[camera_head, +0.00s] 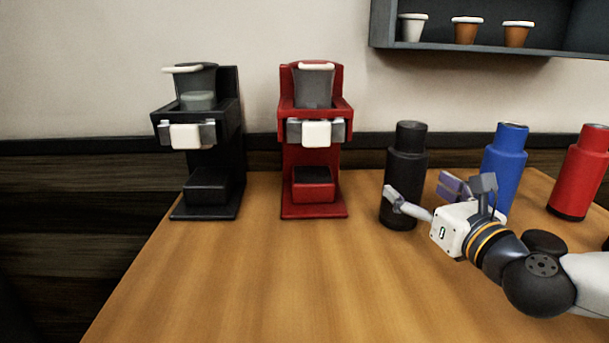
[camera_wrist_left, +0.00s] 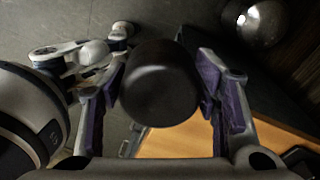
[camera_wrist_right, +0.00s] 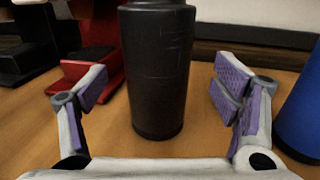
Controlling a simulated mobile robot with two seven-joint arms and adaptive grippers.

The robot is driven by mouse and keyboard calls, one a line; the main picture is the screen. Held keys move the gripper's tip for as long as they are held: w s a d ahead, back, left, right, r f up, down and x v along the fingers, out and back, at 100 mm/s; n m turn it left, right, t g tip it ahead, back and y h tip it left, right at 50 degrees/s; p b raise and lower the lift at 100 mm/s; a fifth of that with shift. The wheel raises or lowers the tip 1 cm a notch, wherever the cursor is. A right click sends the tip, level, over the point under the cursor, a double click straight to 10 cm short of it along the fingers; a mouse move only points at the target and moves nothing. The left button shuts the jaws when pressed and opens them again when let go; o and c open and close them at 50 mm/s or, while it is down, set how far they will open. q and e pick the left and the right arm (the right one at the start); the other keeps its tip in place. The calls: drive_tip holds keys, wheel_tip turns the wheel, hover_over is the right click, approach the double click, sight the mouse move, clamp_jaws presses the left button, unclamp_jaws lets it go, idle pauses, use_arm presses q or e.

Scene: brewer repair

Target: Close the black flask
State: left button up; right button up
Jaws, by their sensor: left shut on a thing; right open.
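The black flask (camera_head: 405,165) stands upright on the table, left of the blue flask. It also shows in the right wrist view (camera_wrist_right: 157,70), where its top is cut off. My right gripper (camera_wrist_right: 162,88) is open, with one finger on each side of the flask and a visible gap to both. In the head view the right gripper (camera_head: 424,192) reaches the flask from the right. My left gripper (camera_wrist_left: 162,78) is out of the head view. In the left wrist view it is shut on a short black cylinder with a rounded edge (camera_wrist_left: 158,88), which looks like a flask lid.
A blue flask (camera_head: 504,165) and a red flask (camera_head: 578,172) stand to the right. A black brewer (camera_head: 207,195) and a red brewer (camera_head: 313,207) stand to the left. A wall shelf (camera_head: 470,48) holds cups. The front middle of the wooden table (camera_head: 270,280) is clear.

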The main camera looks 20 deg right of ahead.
sight(404, 180)
drive_tip(key=w, duration=0.4)
drive_tip(key=shift+w+a+f+b, duration=0.15)
drive_tip(key=shift+w+f+b, duration=0.1)
drive_tip(key=shift+f+b, duration=0.15)
drive_tip(key=shift+w+r, duration=0.1)
drive_tip(key=shift+w, duration=0.05)
use_arm(q)
drive_tip(key=shift+w+f, duration=0.25)
drive_tip(key=shift+f, duration=0.85)
use_arm(e)
drive_tip(key=shift+r, duration=0.1)
drive_tip(key=shift+c, duration=0.2)
drive_tip(key=shift+r, duration=0.1)
drive_tip(key=c, duration=1.5)
